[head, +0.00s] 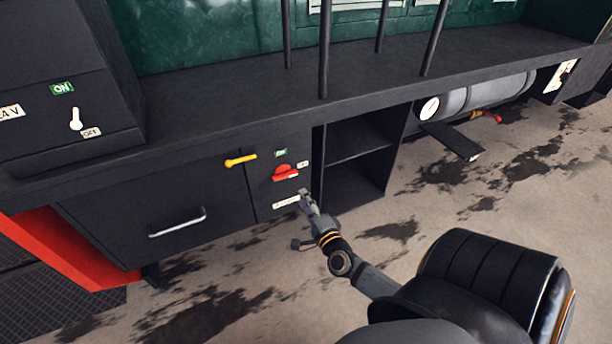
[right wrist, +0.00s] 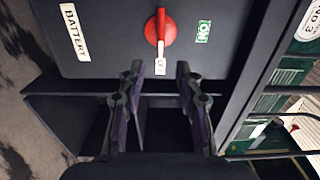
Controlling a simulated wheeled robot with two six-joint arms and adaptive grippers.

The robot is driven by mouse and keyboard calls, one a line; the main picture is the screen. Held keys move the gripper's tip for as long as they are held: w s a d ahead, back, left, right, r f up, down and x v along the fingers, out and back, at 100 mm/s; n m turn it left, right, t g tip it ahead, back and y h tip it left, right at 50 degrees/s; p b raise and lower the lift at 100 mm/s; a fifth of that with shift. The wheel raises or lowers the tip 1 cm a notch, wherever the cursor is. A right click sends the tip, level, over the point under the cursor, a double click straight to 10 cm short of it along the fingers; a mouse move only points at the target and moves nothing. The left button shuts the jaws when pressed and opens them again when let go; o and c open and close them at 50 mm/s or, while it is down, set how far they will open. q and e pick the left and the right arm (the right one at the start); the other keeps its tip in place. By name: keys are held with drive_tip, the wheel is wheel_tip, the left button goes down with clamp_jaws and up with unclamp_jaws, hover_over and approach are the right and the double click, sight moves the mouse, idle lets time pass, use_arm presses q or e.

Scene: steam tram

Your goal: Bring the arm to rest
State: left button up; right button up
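My right gripper (head: 306,200) is in front of the dark cabinet, just below a red rotary switch (head: 285,172). In the right wrist view the gripper (right wrist: 158,75) has its two fingers apart with nothing between them. The red switch (right wrist: 160,28) is ahead of the fingertips, and they look clear of it. Its handle points toward the small OFF label (right wrist: 160,66). A green ON label (right wrist: 203,31) and a BATTERY label (right wrist: 75,32) are on the same panel. My left gripper is not in view.
A yellow handle (head: 240,160) and a drawer with a metal handle (head: 178,222) are left of the switch. An open shelf (head: 356,165) is on the right. Vertical bars (head: 325,50) rise from the counter. The stained floor has open room.

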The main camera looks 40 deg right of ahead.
drive_tip(key=shift+s, duration=0.25)
idle(0.3)
